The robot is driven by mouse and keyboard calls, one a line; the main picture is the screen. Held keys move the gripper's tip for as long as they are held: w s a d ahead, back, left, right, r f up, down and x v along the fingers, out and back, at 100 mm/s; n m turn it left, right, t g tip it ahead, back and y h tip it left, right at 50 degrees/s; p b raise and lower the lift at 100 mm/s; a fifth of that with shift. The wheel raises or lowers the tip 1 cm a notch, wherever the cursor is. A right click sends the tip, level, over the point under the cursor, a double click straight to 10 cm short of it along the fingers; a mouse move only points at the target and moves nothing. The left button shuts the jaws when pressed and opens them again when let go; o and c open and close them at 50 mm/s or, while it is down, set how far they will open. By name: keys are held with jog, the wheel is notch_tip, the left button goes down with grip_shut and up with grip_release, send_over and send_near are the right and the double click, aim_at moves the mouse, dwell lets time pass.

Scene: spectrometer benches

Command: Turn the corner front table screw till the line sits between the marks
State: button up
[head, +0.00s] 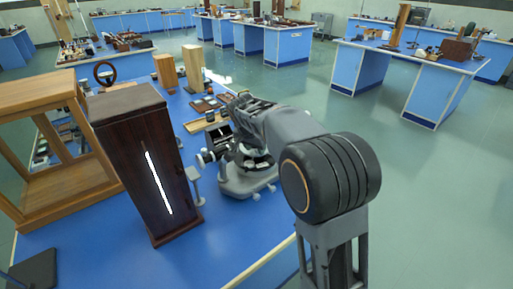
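A grey spectrometer (247,183) stands on the blue bench, with a round base and small feet. Its dark tube (212,156) points left toward the tall dark box. My grey arm reaches from the right over the spectrometer and covers much of its upper part. The end of my arm, where my gripper (248,106) seems to be, is above and behind the spectrometer. Its fingers cannot be made out, nor whether they touch anything. The table screws, the line and the marks are hidden or too small to tell.
A tall dark box (128,160) with a bright slit stands left of the spectrometer. A wooden frame case (50,95) is farther left. Wooden blocks (193,68) and small trays (208,121) lie behind. The bench front (215,255) is bare. Other benches (405,75) stand across open floor.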

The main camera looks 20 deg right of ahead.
jog(key=shift+w+d+f, duration=0.1)
jog(key=shift+f, duration=0.2)
grip_shut()
